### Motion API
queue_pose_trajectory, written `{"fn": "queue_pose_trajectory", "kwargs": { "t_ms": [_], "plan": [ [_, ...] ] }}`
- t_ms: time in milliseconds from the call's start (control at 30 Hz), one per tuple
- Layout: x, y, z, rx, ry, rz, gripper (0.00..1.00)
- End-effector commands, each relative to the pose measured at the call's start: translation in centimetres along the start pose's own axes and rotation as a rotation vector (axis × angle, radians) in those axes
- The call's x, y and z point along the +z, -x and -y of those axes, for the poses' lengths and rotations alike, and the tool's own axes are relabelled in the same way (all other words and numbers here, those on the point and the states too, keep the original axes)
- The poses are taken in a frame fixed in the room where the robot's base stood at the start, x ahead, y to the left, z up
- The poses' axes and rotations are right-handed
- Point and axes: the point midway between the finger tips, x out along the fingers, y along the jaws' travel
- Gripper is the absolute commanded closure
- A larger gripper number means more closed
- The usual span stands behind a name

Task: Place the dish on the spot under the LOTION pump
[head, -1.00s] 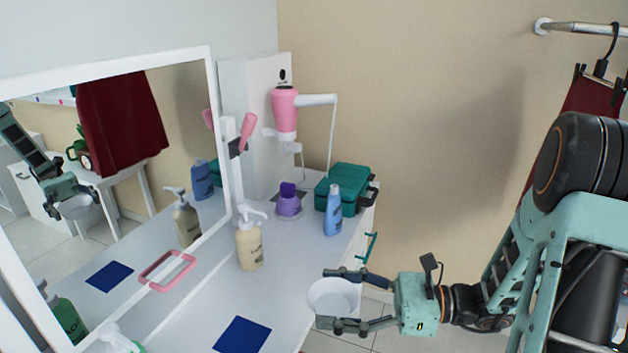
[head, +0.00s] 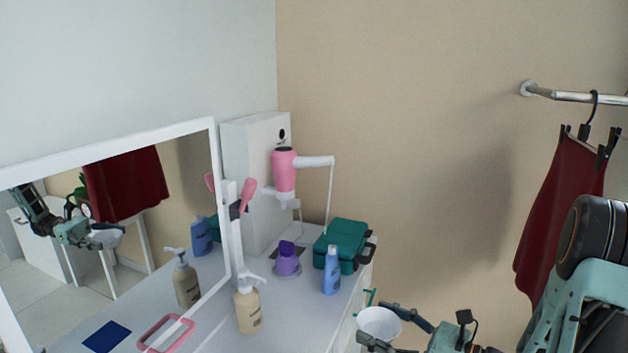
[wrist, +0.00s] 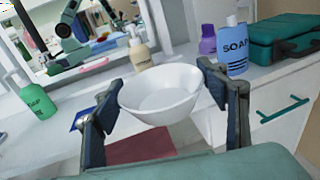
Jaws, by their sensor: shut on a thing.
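The dish is a white bowl (head: 379,323), held upright in my gripper (head: 370,326), just right of the vanity's edge. In the wrist view the bowl (wrist: 158,98) sits between the two dark fingers of my gripper (wrist: 160,84). A beige pump bottle (head: 248,312) stands on the white tabletop by the mirror; its label is too small to read. It also shows behind the bowl in the wrist view (wrist: 139,54). A blue square (wrist: 83,119) lies on the tabletop, partly hidden by a finger. In the head view only its reflection is seen.
A blue SOAP bottle (wrist: 236,48), a purple container (head: 287,260) and a teal case (head: 342,246) stand to the right. A green SOAP bottle (wrist: 38,100) stands at left. A dark red patch (wrist: 140,146) lies below the bowl. The mirror (head: 225,200) lines the back.

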Motion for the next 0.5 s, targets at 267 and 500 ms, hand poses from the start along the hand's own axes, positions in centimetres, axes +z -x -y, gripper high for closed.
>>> {"fn": "queue_pose_trajectory", "kwargs": {
  "t_ms": [267,500],
  "plan": [
    [5.2,0.2,0.0,0.001,-0.002,0.001,0.62],
    [8.6,0.4,0.0,0.001,-0.001,0.001,0.62]
  ]
}}
